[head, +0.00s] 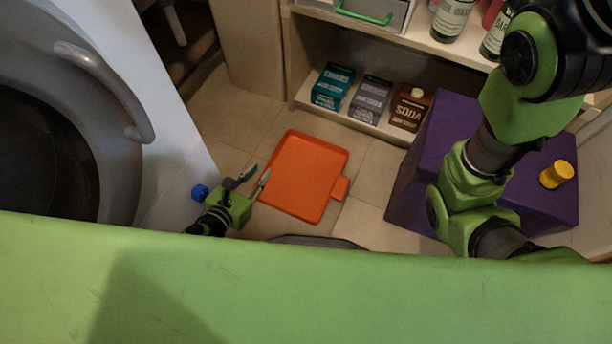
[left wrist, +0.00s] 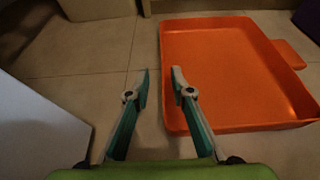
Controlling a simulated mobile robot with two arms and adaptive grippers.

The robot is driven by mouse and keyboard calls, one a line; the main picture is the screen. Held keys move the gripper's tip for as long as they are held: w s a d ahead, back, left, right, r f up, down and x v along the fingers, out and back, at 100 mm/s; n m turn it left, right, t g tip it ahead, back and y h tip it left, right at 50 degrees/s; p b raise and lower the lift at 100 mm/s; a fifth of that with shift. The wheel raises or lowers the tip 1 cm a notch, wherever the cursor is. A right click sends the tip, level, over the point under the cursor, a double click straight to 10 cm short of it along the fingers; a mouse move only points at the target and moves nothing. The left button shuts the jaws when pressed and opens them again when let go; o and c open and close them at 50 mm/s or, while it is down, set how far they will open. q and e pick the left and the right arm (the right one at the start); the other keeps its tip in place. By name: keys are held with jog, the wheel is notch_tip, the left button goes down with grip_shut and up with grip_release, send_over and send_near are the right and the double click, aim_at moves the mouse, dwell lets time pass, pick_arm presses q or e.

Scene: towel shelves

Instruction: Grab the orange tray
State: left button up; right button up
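The orange tray (head: 303,176) lies flat on the tiled floor in front of the shelf, with a small tab handle on its right side. My left gripper (head: 254,179) is at the tray's left edge in the head view, with its fingers apart. In the left wrist view the tray (left wrist: 232,75) lies ahead and to the right. My left gripper (left wrist: 160,82) shows open and empty there, its right finger overlapping the tray's left rim in the picture. I cannot tell whether it touches. My right arm rises at the right of the head view; its gripper is out of frame.
A washing machine (head: 172,120) stands on the left, with a small blue object (head: 200,192) near it. A shelf (head: 300,98) with boxes is behind the tray. A purple block (head: 432,140) with a yellow cylinder (head: 556,174) stands on the right. Bare floor lies around the tray.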

aim_at(267, 166)
pick_arm(q)
jog(key=x, duration=0.5)
jog(key=shift+d+b, duration=0.15)
jog(key=shift+b, duration=0.25)
grip_shut()
jog(key=shift+r, duration=0.1)
